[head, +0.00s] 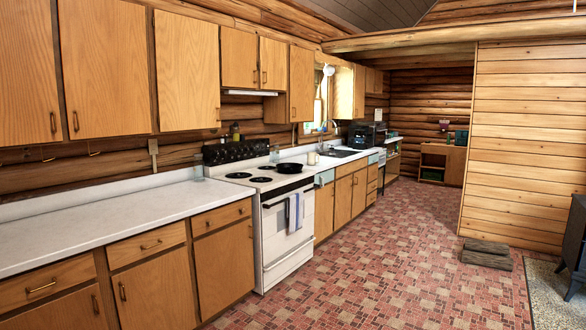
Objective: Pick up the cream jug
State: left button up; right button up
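A small cream-coloured vessel (313,158), which looks like the cream jug, stands upright on the white counter just right of the stove. It is small and far off, so its handle and spout are hard to make out. Neither of my grippers shows in the head view.
A white stove (287,230) with a black pan (290,168) on its top and a towel on its door stands left of the vessel. A sink (343,154) lies to the right. The near counter (90,225) is bare. The red patterned floor (380,265) is clear.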

aim_at(311, 159)
jog(key=i, duration=1.6)
jog(key=i+l, duration=0.1)
jog(key=i, duration=1.45)
jog(key=i+u, duration=0.1)
jog(key=i, duration=1.5)
jog(key=l, duration=0.1)
